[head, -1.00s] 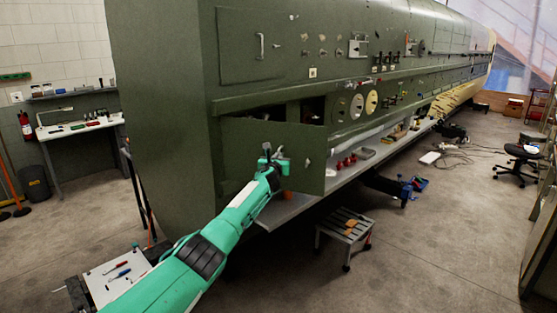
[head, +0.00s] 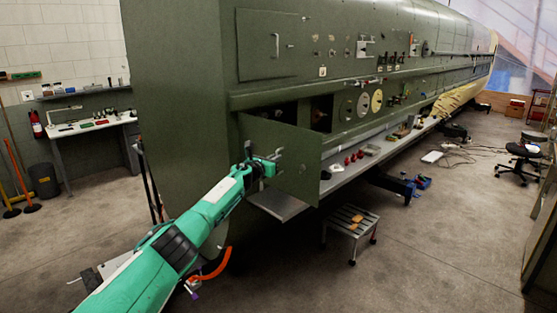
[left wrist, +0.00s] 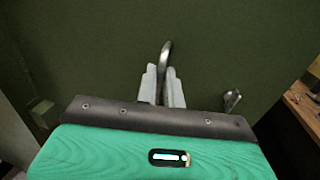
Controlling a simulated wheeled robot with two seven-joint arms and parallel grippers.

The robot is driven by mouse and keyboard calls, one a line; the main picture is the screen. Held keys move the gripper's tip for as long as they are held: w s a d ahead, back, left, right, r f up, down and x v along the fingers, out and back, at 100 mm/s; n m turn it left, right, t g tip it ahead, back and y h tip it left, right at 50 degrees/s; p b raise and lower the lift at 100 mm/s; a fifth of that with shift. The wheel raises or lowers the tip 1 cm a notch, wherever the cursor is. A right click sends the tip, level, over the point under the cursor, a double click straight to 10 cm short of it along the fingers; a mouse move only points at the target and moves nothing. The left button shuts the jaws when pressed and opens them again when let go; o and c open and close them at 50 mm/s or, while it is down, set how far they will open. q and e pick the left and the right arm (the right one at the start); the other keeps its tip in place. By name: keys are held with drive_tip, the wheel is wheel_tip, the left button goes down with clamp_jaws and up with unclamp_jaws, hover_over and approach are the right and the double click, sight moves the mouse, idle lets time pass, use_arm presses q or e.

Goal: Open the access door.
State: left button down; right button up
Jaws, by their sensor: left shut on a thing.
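The access door (head: 296,165) is a dark green panel low on the fuselage side. It stands swung outward, and the dark opening (head: 281,112) shows behind its top edge. My left gripper (head: 272,162) is at the door's outer face. In the left wrist view its pale fingers (left wrist: 164,90) are shut on the curved metal door handle (left wrist: 166,55). A small latch (left wrist: 232,98) sits to the right of the handle on the door face (left wrist: 100,40). My right gripper is not in view.
A ledge (head: 345,173) with red parts and small items runs along the fuselage below the openings. A step stool (head: 352,220) stands on the floor right of the door. A closed upper panel (head: 268,45) is above.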

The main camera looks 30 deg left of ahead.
use_arm(q)
drive_tip(key=shift+s+a+r+m+h, duration=0.15)
drive_tip(key=shift+s+a+r+h, duration=0.1)
drive_tip(key=shift+s+a, duration=0.3)
drive_tip(key=shift+s+a+r+m+h, duration=0.15)
drive_tip(key=shift+s+a+r, duration=0.1)
drive_tip(key=shift+s+a, duration=0.25)
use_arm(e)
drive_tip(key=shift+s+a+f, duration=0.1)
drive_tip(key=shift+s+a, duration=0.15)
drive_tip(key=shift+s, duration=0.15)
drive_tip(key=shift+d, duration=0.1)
use_arm(q)
drive_tip(key=c, duration=1.6)
unclamp_jaws()
drive_tip(key=shift+a, duration=0.1)
drive_tip(key=shift+o, duration=0.3)
drive_tip(key=shift+a+f, duration=0.2)
drive_tip(key=shift+f, duration=0.05)
drive_tip(key=s, duration=1.3)
drive_tip(key=shift+s+a+f+b, duration=0.2)
drive_tip(key=shift+s+a+b, duration=0.1)
drive_tip(key=shift+a+b, duration=0.15)
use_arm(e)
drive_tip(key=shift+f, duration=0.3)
